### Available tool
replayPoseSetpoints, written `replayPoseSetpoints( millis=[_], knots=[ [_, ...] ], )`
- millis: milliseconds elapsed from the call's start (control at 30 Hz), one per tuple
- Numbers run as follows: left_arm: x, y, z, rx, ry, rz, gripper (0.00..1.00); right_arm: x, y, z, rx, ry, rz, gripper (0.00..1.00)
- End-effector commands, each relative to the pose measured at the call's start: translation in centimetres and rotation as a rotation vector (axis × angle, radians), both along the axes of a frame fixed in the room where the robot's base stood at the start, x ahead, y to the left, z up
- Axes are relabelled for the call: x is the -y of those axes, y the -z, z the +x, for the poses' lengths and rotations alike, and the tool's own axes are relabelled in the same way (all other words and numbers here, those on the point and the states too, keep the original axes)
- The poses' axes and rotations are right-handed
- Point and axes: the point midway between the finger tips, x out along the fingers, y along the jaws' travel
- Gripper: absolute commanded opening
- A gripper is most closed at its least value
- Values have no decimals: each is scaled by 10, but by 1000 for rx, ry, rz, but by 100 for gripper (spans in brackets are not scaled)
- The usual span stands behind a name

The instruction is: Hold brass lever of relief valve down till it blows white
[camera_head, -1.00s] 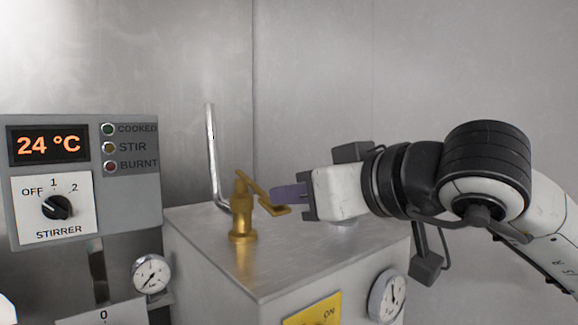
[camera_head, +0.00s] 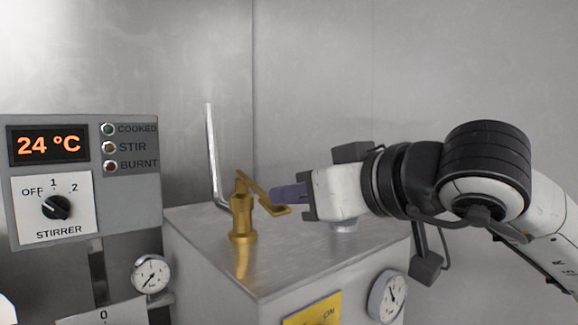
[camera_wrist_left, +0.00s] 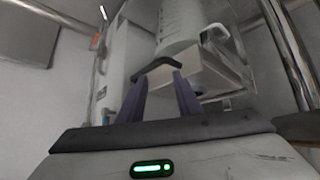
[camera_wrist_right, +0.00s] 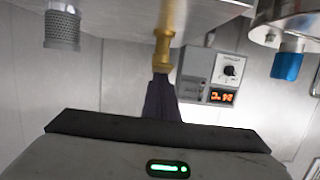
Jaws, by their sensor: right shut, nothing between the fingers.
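The brass relief valve (camera_head: 242,217) stands upright on top of the steel box. Its brass lever (camera_head: 254,187) slopes down to the right and ends in a flat paddle. My right gripper (camera_head: 276,195) is shut and empty, its purple fingertips at the paddle end; exact contact is hard to tell. In the right wrist view the valve (camera_wrist_right: 163,48) is just beyond the shut fingers (camera_wrist_right: 160,82). A bent steel pipe (camera_head: 213,155) rises behind the valve, with a faint pale patch above it that I cannot identify. My left gripper (camera_wrist_left: 160,88) has its fingers apart, near a dark curved handle (camera_wrist_left: 172,64).
The control panel (camera_head: 138,210) at left reads 24 °C, with a stirrer knob (camera_head: 56,207). Dial gauges sit at lower left (camera_head: 150,274) and on the steel box front (camera_head: 388,297). The box top (camera_head: 290,255) is clear in front of the valve. A metal wall stands behind.

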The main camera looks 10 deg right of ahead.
Motion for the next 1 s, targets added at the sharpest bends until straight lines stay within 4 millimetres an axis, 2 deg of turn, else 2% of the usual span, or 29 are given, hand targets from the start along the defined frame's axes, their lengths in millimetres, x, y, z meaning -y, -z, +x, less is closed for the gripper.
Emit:
replayPoseSetpoints(
  millis=[800, 933, 1000],
  knots=[
    [1, -2, 2, 5, 0, -2, 32, 0, 1, 0, -3, -1, -1, 0],
    [0, -7, 2, 6, 0, -1, 32, 1, -7, -1, -2, 0, -1, 0],
    [0, -14, 2, 6, -2, -3, 32, 2, -18, -3, -1, 0, -1, 0]
  ],
)
